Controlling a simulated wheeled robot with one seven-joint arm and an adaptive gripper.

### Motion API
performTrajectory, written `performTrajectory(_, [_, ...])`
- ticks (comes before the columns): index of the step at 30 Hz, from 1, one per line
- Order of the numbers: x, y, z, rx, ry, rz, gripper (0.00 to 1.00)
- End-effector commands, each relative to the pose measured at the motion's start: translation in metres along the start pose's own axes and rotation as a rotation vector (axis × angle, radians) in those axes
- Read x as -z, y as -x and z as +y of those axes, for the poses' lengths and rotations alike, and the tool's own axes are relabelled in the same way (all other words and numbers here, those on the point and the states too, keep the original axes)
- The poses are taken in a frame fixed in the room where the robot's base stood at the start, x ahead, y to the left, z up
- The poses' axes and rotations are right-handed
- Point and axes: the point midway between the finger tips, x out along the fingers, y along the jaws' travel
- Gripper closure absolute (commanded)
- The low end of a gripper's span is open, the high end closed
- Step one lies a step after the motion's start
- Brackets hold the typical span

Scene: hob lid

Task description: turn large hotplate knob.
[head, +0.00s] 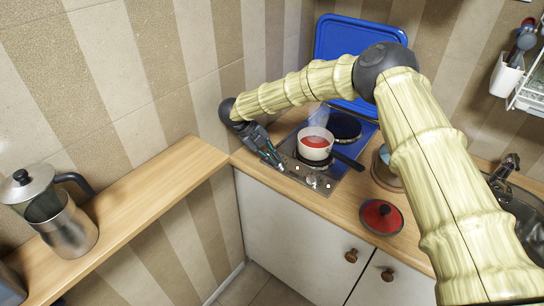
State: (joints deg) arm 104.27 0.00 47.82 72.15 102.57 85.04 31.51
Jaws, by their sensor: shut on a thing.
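The hob (345,178) is set into the wooden worktop in the corner, with its control strip along the front edge. My gripper (277,164) reaches down at the left end of this strip. It is shut on the large hotplate knob, which the fingers hide. A second small pale knob (312,180) shows to the right of my gripper. A cream pot (315,143) with red contents stands on the front hotplate, its dark handle pointing right. The dark rear hotplate (344,127) is bare. A blue lid (340,40) stands upright behind the hob.
A red pan lid (381,217) lies on the worktop right of the hob. A sink (525,217) is at the far right. A metal coffee pot (60,222) stands on the left ledge. The wall is close on the left.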

Motion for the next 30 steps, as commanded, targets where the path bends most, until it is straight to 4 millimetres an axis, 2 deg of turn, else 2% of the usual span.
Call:
performTrajectory(1, [0.0037, -0.0083, 0.0085, 0.012, 0.04, 0.015, 1.0])
performTrajectory(12, [0.0047, -0.0087, 0.0112, 0.098, 0.217, 0.015, 1.0])
performTrajectory(30, [0.0051, -0.0091, 0.0111, 0.12, 0.263, 0.016, 1.0])
